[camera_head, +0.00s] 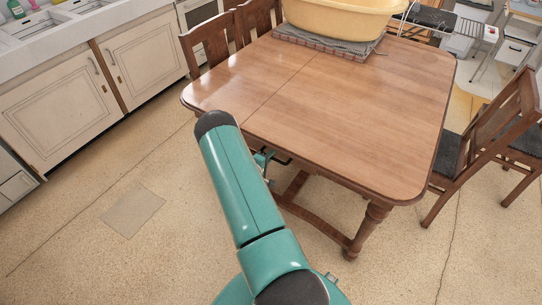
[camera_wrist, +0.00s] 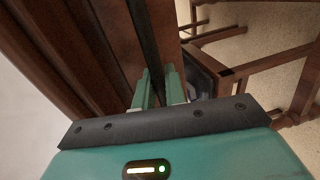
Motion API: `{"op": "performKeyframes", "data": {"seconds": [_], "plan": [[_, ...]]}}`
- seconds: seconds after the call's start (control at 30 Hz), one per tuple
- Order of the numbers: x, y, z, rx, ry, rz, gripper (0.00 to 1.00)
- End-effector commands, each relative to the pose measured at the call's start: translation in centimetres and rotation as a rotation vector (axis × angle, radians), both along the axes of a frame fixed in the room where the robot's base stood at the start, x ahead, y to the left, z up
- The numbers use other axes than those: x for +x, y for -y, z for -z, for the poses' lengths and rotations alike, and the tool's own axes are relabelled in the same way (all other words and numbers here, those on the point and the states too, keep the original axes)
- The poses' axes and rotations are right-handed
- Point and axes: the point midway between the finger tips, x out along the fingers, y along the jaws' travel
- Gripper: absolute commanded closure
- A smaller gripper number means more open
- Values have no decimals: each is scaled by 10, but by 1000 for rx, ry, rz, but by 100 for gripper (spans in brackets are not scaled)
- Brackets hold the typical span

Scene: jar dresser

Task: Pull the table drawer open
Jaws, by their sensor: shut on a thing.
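The wooden table (camera_head: 340,100) fills the middle of the head view, with its near edge by my arm. In the head view my arm hides most of the drawer, and only a small part of my gripper (camera_head: 262,160) shows under the table edge.
A yellow basin (camera_head: 340,18) sits on a folded cloth at the table's far end. Chairs stand behind the table and at its right (camera_head: 500,120). White cabinets (camera_head: 60,105) line the left. The floor (camera_head: 130,215) at the lower left is clear.

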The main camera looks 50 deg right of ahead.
Motion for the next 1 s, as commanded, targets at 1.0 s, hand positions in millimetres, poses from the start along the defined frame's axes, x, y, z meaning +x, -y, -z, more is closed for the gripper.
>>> {"op": "performKeyframes", "data": {"seconds": [1.0], "plan": [[-21, -236, -1, -1, 1, -5, 100]]}}
